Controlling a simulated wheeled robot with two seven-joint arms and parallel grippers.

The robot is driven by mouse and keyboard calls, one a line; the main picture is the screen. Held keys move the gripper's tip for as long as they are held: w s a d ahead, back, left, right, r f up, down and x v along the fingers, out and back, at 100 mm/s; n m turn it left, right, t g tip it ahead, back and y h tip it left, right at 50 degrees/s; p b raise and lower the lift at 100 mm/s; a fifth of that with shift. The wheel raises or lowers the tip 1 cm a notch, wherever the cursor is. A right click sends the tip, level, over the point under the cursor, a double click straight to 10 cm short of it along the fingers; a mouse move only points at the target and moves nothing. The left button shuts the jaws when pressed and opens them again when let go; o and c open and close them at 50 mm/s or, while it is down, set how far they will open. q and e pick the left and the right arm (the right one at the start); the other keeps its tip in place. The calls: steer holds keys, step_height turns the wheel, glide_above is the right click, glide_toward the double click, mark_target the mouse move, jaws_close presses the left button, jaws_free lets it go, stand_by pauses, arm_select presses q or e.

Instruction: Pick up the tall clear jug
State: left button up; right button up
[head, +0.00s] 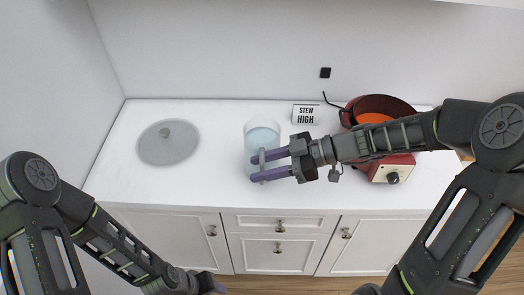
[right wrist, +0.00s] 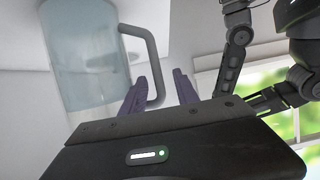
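The tall clear jug (head: 262,133) stands upright on the white counter, with pale blue liquid in it. The right wrist view shows its side (right wrist: 85,60) and its handle (right wrist: 153,62) close up. My right gripper (head: 258,167) has its two purple fingers apart at the front of the jug. In the right wrist view, the fingers (right wrist: 159,88) stand on either side of the lower handle, with gaps showing, so it is not clamped. My left gripper (head: 217,288) shows only partly at the bottom edge of the head view; its opening is hidden.
A round glass lid (head: 168,143) with a knob lies left on the counter (head: 210,185). A red cooker (head: 390,165) with orange contents stands at the right, partly behind my right arm. A "STEW HIGH" sign (head: 305,114) stands behind the jug. The counter between lid and jug is clear.

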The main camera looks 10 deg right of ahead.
stand_by(0.6)
jaws_close()
steer(key=shift+r, duration=0.1)
stand_by(1.1)
